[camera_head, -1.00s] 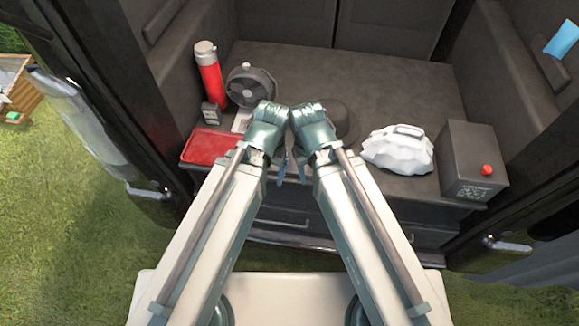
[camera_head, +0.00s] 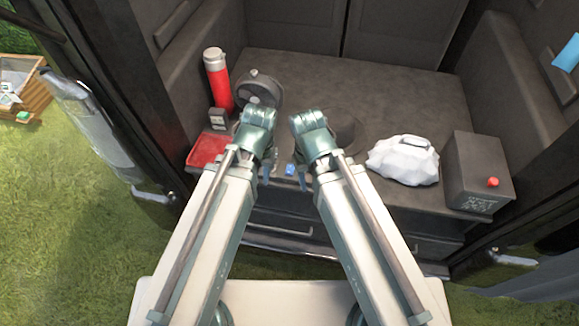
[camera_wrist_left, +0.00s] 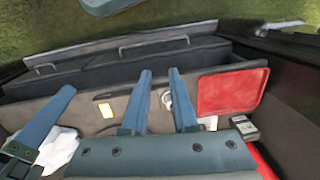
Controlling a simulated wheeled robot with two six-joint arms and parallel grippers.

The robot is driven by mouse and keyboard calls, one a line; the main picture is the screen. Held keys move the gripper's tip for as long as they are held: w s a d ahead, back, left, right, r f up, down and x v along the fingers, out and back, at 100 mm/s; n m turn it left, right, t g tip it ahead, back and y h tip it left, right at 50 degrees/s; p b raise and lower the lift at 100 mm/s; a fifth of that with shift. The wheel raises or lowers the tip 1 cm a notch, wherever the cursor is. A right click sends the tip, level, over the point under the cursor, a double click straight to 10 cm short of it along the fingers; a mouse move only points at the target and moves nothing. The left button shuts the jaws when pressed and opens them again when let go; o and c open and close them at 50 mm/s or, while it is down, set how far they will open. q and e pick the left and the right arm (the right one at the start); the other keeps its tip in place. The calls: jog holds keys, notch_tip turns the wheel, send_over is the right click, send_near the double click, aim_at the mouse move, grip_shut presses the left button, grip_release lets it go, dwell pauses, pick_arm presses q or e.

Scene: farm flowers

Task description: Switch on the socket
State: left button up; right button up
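I cannot tell for certain which item is the socket. A small blue item (camera_head: 290,169) lies near the front edge of the cargo floor, between my grippers in the head view. My left gripper (camera_head: 268,178) points down near that edge. Its blue fingers (camera_wrist_left: 159,103) are apart, with the round item showing between them. My right gripper (camera_head: 303,180) is to the right, also pointing down; its finger opening is not clear.
A red tray (camera_head: 208,150), small dark device (camera_head: 218,117), red bottle (camera_head: 217,82) and round black fan-like item (camera_head: 259,88) stand left. A white bag (camera_head: 403,160) and dark box (camera_head: 477,172) with a red button stand right. The rear floor is clear.

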pick_arm(q)
jog(key=w+a+n, duration=0.2)
jog(key=w+a, duration=0.1)
jog(key=w+a+n, duration=0.1)
jog(key=a, duration=0.1)
jog(key=shift+w+a+r+t+h, duration=0.15)
jog(key=shift+w+r+t+h, duration=0.15)
jog(key=shift+h, duration=0.1)
grip_shut()
jog(key=w+d+n+g, duration=0.1)
jog(key=w+d+n, duration=0.8)
jog(key=d+n, duration=0.4)
jog(key=shift+d+n+g, duration=0.3)
jog(key=shift+n+g, duration=0.1)
jog(key=shift+n, duration=1)
